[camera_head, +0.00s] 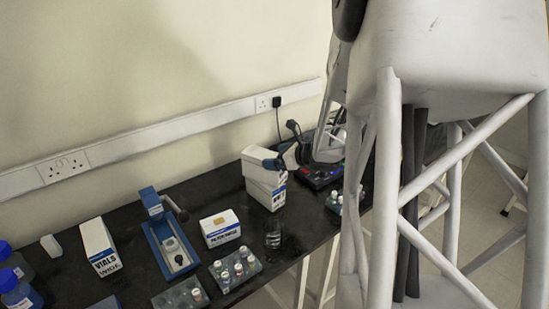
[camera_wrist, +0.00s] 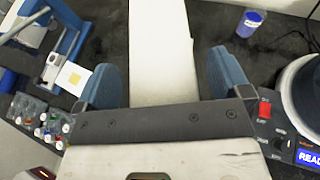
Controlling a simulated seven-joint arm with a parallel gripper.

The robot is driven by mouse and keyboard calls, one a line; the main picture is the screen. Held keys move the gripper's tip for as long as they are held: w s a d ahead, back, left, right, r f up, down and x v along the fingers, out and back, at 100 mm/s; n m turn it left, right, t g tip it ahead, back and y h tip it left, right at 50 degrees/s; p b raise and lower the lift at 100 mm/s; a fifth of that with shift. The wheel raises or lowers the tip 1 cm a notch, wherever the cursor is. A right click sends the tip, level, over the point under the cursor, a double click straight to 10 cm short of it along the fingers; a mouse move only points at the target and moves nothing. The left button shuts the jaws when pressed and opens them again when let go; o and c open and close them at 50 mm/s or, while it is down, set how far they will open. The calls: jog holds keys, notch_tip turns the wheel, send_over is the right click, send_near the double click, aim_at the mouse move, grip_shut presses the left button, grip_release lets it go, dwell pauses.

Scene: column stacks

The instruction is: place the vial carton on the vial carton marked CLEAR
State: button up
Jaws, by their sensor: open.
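In the head view a white vial carton (camera_head: 258,166) rests on top of another white carton (camera_head: 268,192) with a blue label band, its print too small to read. The upper carton sits slightly offset from the lower one. Another vial carton (camera_head: 103,250), marked VIALS WIDE, stands at the left. I cannot read CLEAR anywhere.
A blue hand press (camera_head: 168,235), a small white box (camera_head: 220,228) and vial racks (camera_head: 235,270) stand left of the stack. A dark jar (camera_head: 273,235) is close in front. A device with a red switch (camera_wrist: 265,108) is at the right in the wrist view. Blue-capped bottles (camera_head: 15,285) stand far left.

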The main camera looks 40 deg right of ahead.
jog(key=v, duration=1.1)
jog(key=shift+w, duration=0.1)
jog(key=shift+w, duration=0.1)
dwell(0.8)
jog(key=w+r+m+t+h, duration=0.1)
jog(key=w+r+m+h, duration=0.45)
jog(key=w+m, duration=0.5)
jog(key=s+a+r+m+g+h, duration=0.2)
jog(key=a+r+m, duration=0.1)
jog(key=a+m, duration=0.55)
jog(key=s+a+r+m+g+h, duration=0.2)
jog(key=s+a+r+m, duration=0.1)
jog(key=a+m, duration=0.55)
jog(key=s+a+f+m+g+y, duration=0.1)
jog(key=s+a+m+g+y, duration=0.1)
jog(key=s+a+m, duration=0.4)
jog(key=s+a+f+m+g+y, duration=0.1)
jog(key=s+a+m+g, duration=0.4)
jog(key=s+a, duration=0.7)
jog(key=s+m+y, duration=0.1)
jog(key=s+m, duration=0.1)
jog(key=s, duration=0.4)
jog(key=shift+a, duration=0.4)
